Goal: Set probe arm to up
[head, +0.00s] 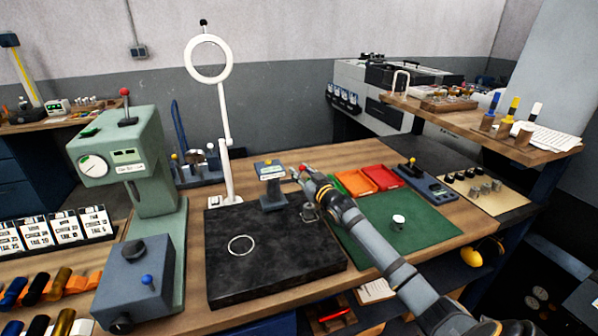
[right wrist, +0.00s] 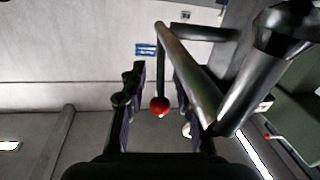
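In the right wrist view a thin dark rod ending in a red ball (right wrist: 159,106) shows between the open fingers of my right gripper (right wrist: 160,97). I cannot tell whether either finger touches it. A thick dark bar (right wrist: 190,75) slants beside the rod. Which part is the probe arm is not certain. My left gripper is not in view.
A green press-like machine (head: 150,155) with a red-knobbed lever stands at left. A white ring lamp (head: 223,125) rises behind the plate. A green mat (head: 425,235), red and orange trays (head: 380,176) and a blue device (head: 428,184) lie to the right.

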